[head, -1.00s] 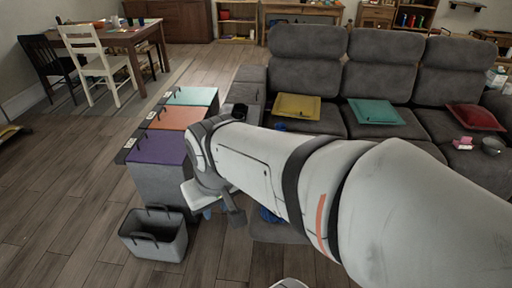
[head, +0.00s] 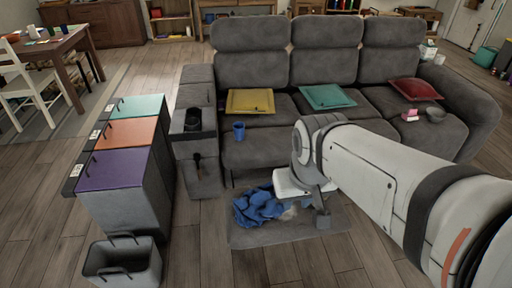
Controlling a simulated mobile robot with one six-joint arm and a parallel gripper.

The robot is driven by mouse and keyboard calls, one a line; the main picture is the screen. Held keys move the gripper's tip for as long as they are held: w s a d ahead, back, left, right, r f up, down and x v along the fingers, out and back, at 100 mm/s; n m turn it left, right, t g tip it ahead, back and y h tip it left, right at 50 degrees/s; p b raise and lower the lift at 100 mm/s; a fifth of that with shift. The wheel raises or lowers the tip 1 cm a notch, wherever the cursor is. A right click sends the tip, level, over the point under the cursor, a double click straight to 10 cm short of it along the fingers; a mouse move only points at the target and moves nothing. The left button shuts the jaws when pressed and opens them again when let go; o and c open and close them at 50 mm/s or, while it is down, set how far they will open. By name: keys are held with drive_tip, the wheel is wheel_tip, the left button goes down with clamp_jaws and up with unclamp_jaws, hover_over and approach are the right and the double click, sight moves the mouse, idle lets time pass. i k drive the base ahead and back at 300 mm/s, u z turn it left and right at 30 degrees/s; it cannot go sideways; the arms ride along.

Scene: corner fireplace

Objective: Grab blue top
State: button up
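The blue top (head: 260,206) lies crumpled on the grey mat (head: 290,232) on the floor, in front of the sofa's left end. A small pale patch lies at its right edge, too small to make out. My gripper (head: 318,212) hangs at the end of my arm, to the right of the blue top in the picture. A dark finger part points down beside a white part of the wrist. Its fingertips are not clearly seen, and I cannot tell if it touches the mat.
The grey sofa (head: 262,150) stands behind the top, with a blue cup (head: 239,131) on its seat. Bins with purple (head: 112,169), orange and teal lids stand left. An open grey basket (head: 124,262) is at front left. Floor between basket and mat is clear.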

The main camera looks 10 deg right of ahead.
sight(257, 206)
drive_tip(key=u, duration=0.05)
drive_tip(key=i, duration=1)
drive_tip(key=z, duration=0.05)
